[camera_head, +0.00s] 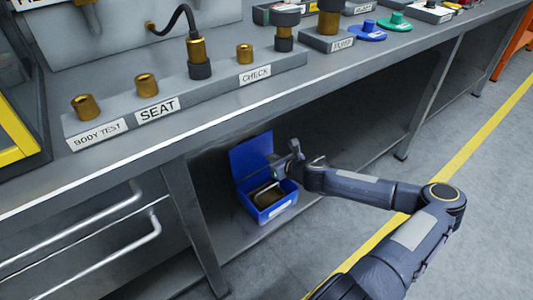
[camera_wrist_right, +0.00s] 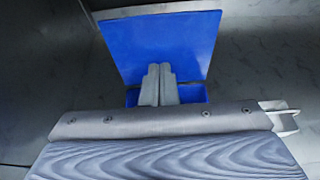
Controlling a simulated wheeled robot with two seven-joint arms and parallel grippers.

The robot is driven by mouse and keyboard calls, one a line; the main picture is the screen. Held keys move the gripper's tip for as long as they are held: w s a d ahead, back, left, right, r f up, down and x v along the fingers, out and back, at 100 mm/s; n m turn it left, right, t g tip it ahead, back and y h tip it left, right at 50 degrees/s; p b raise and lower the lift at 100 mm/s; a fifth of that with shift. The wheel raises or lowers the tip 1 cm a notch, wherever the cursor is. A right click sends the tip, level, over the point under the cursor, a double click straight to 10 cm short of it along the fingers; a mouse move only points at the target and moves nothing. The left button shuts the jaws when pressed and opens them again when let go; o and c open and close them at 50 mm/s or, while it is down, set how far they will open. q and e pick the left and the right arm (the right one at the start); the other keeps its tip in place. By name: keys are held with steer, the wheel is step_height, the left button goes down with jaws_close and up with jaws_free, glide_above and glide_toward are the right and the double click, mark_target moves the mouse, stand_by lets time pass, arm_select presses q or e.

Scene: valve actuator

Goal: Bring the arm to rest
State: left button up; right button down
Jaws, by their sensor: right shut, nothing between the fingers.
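My right arm reaches in from the lower right in the head view, under the workbench. Its gripper (camera_head: 280,161) is shut and empty, beside the raised lid and above the open blue box (camera_head: 269,213). In the right wrist view the two grey fingers (camera_wrist_right: 158,72) are together in front of the blue lid (camera_wrist_right: 190,42). A strip of the box (camera_wrist_right: 192,93) shows behind them. My left gripper is not in view.
The blue box stands on the lower shelf (camera_head: 195,262) and holds a dark brown item (camera_head: 266,195). The bench top (camera_head: 225,132) overhangs it and carries brass fittings on a labelled block (camera_head: 218,88). Bench legs (camera_head: 196,228) flank the space. Floor at right is clear.

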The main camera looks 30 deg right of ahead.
steer(key=s+a+r+n+g+y, duration=0.25)
steer(key=s+a+n, duration=0.25)
steer(key=a+n, duration=0.4)
steer(key=s+a+r+n+g+y, duration=0.25)
steer(key=s+a+n+g, duration=0.2)
steer(key=a+n, duration=0.4)
steer(key=s+r+n+h, duration=0.1)
steer(key=s+r+n, duration=0.65)
steer(key=s, duration=0.35)
steer(key=s+r+n+h, duration=0.1)
steer(key=s+r+n, duration=0.65)
steer(key=s, duration=0.45)
step_height(320, 180, up, 28)
steer(key=p, duration=2.9)
steer(key=shift+a+n+g, duration=0.4)
steer(key=shift+n, duration=0.05)
